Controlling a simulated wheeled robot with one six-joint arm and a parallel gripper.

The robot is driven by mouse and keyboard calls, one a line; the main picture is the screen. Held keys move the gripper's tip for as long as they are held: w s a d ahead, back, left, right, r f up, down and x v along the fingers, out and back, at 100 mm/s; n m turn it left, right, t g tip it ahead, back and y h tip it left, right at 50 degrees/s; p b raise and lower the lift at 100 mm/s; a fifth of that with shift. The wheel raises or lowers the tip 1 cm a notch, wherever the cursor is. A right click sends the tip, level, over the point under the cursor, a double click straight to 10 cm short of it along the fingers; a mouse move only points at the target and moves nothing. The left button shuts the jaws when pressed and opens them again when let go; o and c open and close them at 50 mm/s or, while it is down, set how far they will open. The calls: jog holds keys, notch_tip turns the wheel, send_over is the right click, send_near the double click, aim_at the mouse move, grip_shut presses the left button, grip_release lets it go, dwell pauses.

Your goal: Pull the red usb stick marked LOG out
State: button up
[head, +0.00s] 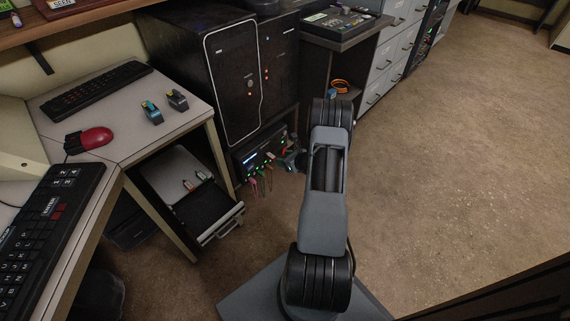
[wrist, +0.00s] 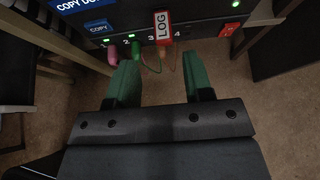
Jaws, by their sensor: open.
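The red usb stick marked LOG (wrist: 162,27) stands in the front of a black copy unit (wrist: 205,22), near the numbers 3 and 4, in the wrist view. A thin orange cord hangs below it. My gripper (wrist: 160,72) is open, with its two green fingers to the left and right below the stick. The fingers are apart from it and nothing is between them except the cord's view beyond. In the head view my gripper (head: 291,160) is small and dark in front of the copy unit (head: 257,158), and the red stick cannot be made out there.
A pink stick (wrist: 112,53) and a green stick (wrist: 135,49) sit left of the LOG stick. A black computer tower (head: 235,85) stands above the unit. An open drawer (head: 205,210) juts out at left. Floor to the right is clear.

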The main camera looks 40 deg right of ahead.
aim_at(273, 157)
jog(key=shift+d+f+b+x, duration=0.1)
jog(key=shift+b+x, duration=1.25)
jog(key=shift+x, duration=0.9)
jog(key=shift+d+f+b+x, duration=0.15)
jog(key=shift+b+x, duration=1.15)
jog(key=shift+x, duration=0.9)
jog(key=shift+a, duration=0.1)
grip_shut()
jog(key=shift+s+d, duration=0.25)
jog(key=shift+s, duration=0.95)
jog(key=shift+s+d, duration=0.2)
jog(key=shift+s, duration=0.9)
jog(key=shift+s+d, duration=0.15)
jog(key=shift+s, duration=0.9)
